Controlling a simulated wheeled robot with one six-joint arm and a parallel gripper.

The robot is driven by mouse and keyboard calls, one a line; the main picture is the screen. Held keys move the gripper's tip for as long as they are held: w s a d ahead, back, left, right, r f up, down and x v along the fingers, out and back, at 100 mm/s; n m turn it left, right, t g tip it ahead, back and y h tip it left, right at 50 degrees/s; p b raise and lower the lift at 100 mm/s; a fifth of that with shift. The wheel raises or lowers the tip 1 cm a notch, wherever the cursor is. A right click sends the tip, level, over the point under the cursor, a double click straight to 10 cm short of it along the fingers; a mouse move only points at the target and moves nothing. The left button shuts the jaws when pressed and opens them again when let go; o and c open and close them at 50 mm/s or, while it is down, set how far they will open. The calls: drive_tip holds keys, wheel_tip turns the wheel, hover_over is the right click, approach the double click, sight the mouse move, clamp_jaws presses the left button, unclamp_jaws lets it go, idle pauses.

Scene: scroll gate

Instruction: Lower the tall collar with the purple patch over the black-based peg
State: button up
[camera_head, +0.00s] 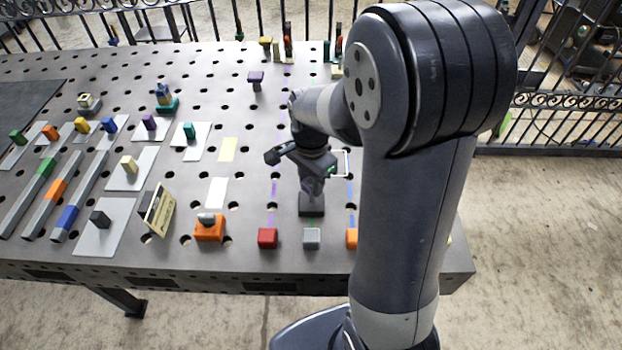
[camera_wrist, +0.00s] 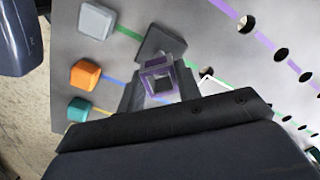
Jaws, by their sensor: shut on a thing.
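My gripper (camera_head: 312,182) points down over the right part of the table and is shut on a tall collar with purple on it. In the wrist view the collar (camera_wrist: 160,82) sits between the fingers, its square, purple-edged opening facing the camera and dark inside. A black base (camera_head: 311,207) stands directly below the gripper in the head view. It also shows just beyond the collar in the wrist view (camera_wrist: 162,40). The peg itself is hidden, so I cannot tell whether the collar is around it or above it.
Red (camera_head: 267,238), grey (camera_head: 311,238) and orange (camera_head: 351,238) blocks line the front edge. An orange-based piece (camera_head: 209,228) and a leaning card (camera_head: 160,211) stand to the left. Plates with pegs and long bars fill the far left. My arm hides the table's right side.

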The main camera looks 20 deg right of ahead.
drive_tip(key=shift+f+b, duration=0.55)
drive_tip(key=shift+f, duration=0.3)
drive_tip(key=o, duration=1.2)
drive_tip(key=shift+c, duration=0.2)
drive_tip(key=shift+r, duration=0.1)
wheel_tip(320, 180, up, 11)
drive_tip(key=shift+f, duration=0.2)
wheel_tip(320, 180, down, 10)
drive_tip(key=shift+f+p, duration=0.1)
drive_tip(key=shift+p, duration=0.2)
